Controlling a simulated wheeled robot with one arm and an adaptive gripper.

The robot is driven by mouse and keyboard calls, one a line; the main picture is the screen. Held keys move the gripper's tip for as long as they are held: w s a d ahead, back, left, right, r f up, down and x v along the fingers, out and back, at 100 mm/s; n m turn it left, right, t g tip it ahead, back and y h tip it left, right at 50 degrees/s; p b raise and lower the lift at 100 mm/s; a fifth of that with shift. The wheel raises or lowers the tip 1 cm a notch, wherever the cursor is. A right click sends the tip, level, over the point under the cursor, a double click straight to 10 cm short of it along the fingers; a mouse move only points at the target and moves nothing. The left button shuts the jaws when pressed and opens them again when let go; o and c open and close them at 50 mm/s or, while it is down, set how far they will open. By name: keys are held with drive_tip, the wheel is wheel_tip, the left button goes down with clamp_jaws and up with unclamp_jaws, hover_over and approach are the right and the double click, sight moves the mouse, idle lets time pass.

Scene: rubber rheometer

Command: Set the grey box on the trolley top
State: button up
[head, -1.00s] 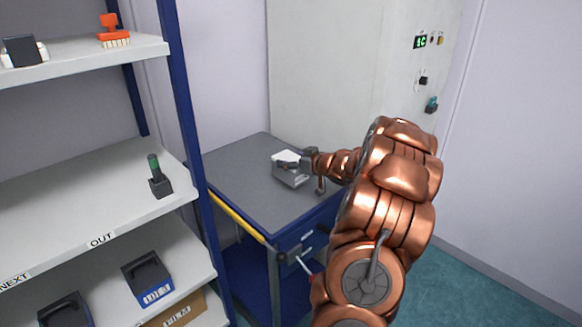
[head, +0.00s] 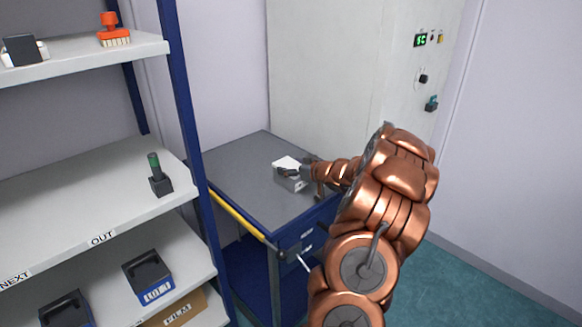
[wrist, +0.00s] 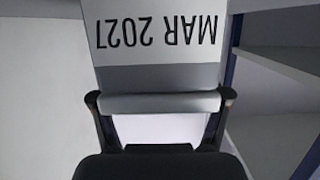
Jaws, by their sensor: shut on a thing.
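The grey box (head: 291,183) has a white label on top and is over the right part of the trolley top (head: 236,172). My gripper (head: 301,172) reaches it from the right and is shut on it. In the wrist view my gripper's two fingers (wrist: 158,103) are on either side of the grey box (wrist: 156,76), whose white label reads MAR and a year upside down. I cannot tell whether the box's underside touches the trolley top or is just above it.
A blue-posted shelf unit (head: 186,110) stands close on the trolley's left. The trolley has a yellow handle (head: 238,215) along its front left edge. A tall pale cabinet (head: 330,80) stands behind. The trolley top's left and back are bare.

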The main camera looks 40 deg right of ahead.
drive_tip(key=o, duration=1.7)
drive_tip(key=shift+o, duration=0.2)
drive_tip(key=shift+r, duration=0.15)
drive_tip(key=v, duration=1.2)
drive_tip(key=w+a+r+m+g+h, duration=0.1)
drive_tip(key=w+a+r+g+h, duration=0.35)
drive_tip(key=a, duration=0.25)
drive_tip(key=s+a+f+g+y, duration=0.1)
drive_tip(key=s+a+g, duration=0.3)
drive_tip(key=s+a, duration=0.6)
drive_tip(key=s+a+f+g+y, duration=0.2)
drive_tip(key=s+a+g, duration=0.2)
drive_tip(key=s+a, duration=0.7)
drive_tip(key=s+a+f+n+g+y, duration=0.1)
drive_tip(key=s+a+g, duration=0.3)
drive_tip(key=s+a, duration=0.7)
drive_tip(key=a, duration=0.5)
drive_tip(key=shift+a+f+y+b, duration=0.15)
drive_tip(key=shift+f+y+b, duration=0.2)
drive_tip(key=shift+f, duration=0.05)
